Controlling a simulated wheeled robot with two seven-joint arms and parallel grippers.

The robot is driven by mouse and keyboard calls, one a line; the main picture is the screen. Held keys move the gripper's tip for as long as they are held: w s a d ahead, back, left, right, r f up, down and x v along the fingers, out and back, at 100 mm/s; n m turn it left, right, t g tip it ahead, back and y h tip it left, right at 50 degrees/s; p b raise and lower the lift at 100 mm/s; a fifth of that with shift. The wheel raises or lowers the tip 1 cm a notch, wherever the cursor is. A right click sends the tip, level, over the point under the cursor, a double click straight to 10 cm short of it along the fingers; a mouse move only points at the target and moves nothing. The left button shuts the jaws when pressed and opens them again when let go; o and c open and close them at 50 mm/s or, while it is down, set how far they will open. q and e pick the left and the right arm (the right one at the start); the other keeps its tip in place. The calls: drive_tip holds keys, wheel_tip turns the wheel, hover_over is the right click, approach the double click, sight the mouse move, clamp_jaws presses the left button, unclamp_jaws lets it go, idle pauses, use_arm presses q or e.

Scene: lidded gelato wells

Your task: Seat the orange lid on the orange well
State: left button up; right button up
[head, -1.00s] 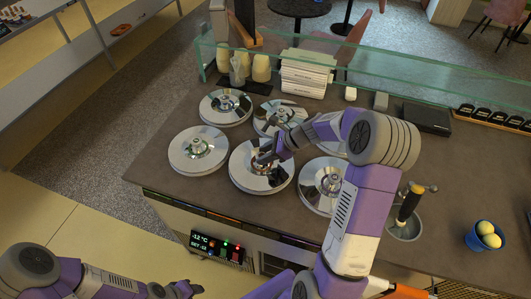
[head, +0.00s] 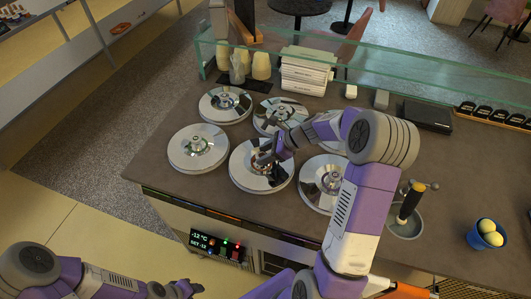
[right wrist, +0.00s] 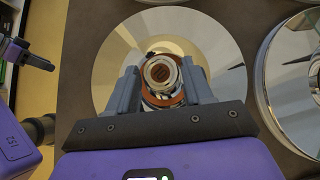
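The orange lid (head: 240,178) is a shiny round disc at the front middle of the wells. In the right wrist view it (right wrist: 112,55) shows an orange ring around its central knob (right wrist: 160,72). It looks level at the front middle well, whose opening is hidden beneath it; I cannot tell whether it sits fully down. My right gripper (head: 267,158) is over its middle. In the right wrist view its fingers (right wrist: 161,88) stand on either side of the knob, very close; contact is unclear. My left gripper (head: 187,289) is low at the bottom left, away from the counter.
Other shiny lids surround it: front left (head: 182,158), front right (head: 312,195), back left (head: 212,108) and back middle (head: 268,123). A glass guard (head: 400,87) runs along the back. A scoop holder (head: 405,227) and blue cup (head: 478,240) stand at right.

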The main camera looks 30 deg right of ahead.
drive_tip(key=o, duration=0.5)
drive_tip(key=shift+o, duration=0.2)
drive_tip(key=shift+p+v, duration=2.55)
drive_tip(key=shift+v, duration=1.45)
drive_tip(key=shift+r, duration=0.1)
